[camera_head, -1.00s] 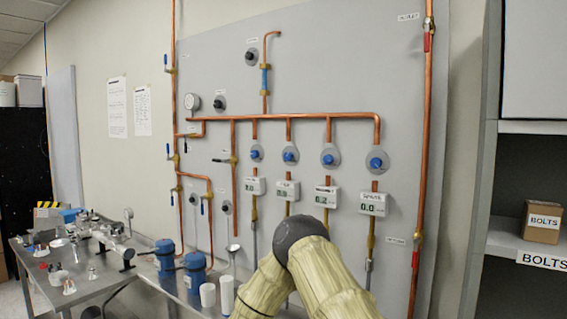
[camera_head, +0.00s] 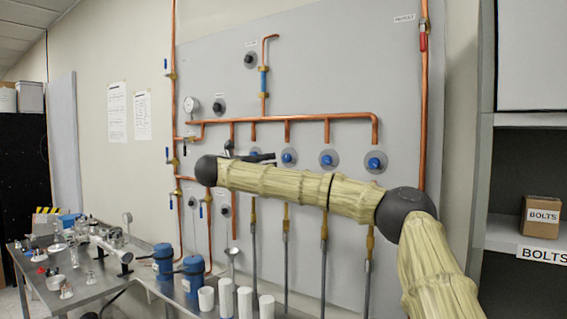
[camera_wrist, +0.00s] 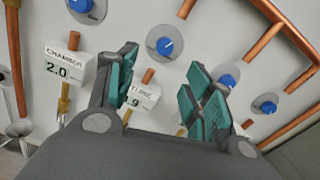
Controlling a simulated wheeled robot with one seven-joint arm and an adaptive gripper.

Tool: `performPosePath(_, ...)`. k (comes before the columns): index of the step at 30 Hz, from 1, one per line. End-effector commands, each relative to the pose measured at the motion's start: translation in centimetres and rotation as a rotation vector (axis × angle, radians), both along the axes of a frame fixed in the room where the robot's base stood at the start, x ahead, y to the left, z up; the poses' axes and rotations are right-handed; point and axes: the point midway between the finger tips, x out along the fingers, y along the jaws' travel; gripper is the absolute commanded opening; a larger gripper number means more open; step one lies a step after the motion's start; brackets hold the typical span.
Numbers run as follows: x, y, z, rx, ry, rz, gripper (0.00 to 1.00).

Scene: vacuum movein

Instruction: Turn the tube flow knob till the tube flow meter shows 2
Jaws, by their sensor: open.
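The tube flow knob (camera_wrist: 167,46) is a blue dial with a white mark on a round grey plate. In the wrist view it shows beyond and between the fingers of my gripper (camera_wrist: 163,82), apart from them. The same blue knob seems to be just right of my gripper (camera_head: 252,156) in the head view (camera_head: 288,157). My gripper is open and empty. The tube flow meter (camera_wrist: 145,97) is a white box below the knob, partly covered by the left finger; its reading ends in 9, the first digit is hidden. In the head view my arm hides the meters.
The chamber meter (camera_wrist: 68,67) reads 2.0, with its blue knob (camera_wrist: 85,6) above. Two more blue knobs (camera_head: 327,159) (camera_head: 375,162) stand to the right. A copper pipe (camera_head: 300,117) runs above. Blue containers and white cylinders stand on the bench (camera_head: 120,273) below.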

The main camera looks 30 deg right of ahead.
Motion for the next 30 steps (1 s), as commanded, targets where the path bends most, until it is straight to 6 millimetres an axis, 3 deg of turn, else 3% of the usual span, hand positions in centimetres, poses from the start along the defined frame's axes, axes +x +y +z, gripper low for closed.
performPosePath(5,-0.2,-1.6,0.8,0.023,-0.022,-0.021,0.51)
performPosePath(21,2.9,-8.8,0.8,0.020,-0.020,-0.017,0.51)
performPosePath(30,3.7,-10.6,0.6,0.021,-0.020,-0.015,0.51)
